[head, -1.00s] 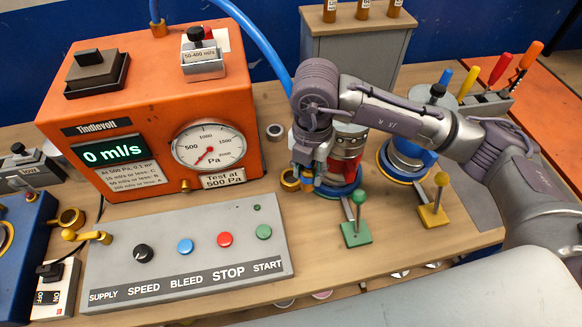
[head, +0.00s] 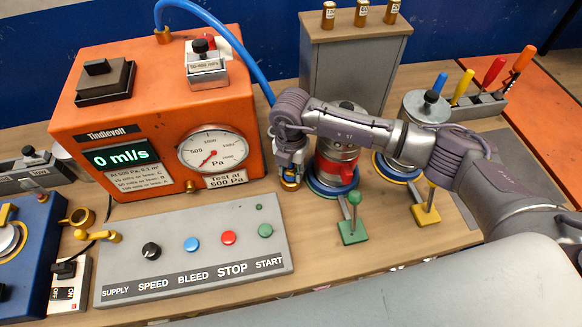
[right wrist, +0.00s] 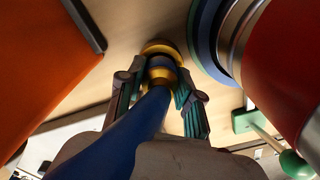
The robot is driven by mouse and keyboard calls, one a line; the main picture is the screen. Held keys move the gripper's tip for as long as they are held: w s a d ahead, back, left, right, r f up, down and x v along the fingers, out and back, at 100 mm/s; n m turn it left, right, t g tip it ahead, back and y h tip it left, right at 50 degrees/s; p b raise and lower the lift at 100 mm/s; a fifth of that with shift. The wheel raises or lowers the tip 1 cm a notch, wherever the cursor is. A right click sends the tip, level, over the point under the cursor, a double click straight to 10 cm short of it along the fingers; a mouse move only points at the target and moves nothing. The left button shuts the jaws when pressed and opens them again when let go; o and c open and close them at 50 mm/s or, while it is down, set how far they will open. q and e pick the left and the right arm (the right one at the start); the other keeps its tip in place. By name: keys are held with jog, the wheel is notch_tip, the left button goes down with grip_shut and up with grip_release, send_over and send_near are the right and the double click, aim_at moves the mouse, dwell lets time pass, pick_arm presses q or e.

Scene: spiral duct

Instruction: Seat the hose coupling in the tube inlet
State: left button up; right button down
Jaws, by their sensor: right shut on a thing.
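My right gripper (head: 289,174) points down just left of the metal duct tube (head: 345,143), which has a red band and a blue ring at its foot. In the right wrist view the gripper (right wrist: 158,85) is shut on the brass hose coupling (right wrist: 161,70), with the blue hose (right wrist: 143,122) running back from it. A wider brass ring (right wrist: 157,47), seemingly the tube inlet, lies at the coupling's far end; brass also shows below the fingers in the head view (head: 290,184). I cannot tell whether the coupling is inside the ring or only against it. My left gripper is out of view.
The orange test machine (head: 120,121) stands close on the left, its display reading 0 ml/s. The grey button panel (head: 195,250) lies in front. A green-footed clamp (head: 352,232) stands front right of the tube. A grey cabinet (head: 345,62) is behind.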

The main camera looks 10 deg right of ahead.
aim_at(291, 166)
jog(key=shift+f, duration=0.2)
jog(key=c, duration=0.8)
grip_release()
jog(key=shift+o, duration=0.2)
jog(key=shift+r, duration=0.1)
jog(key=shift+r, duration=0.3)
notch_tip(291, 166, up, 10)
jog(key=b, duration=0.4)
jog(key=shift+r, duration=0.85)
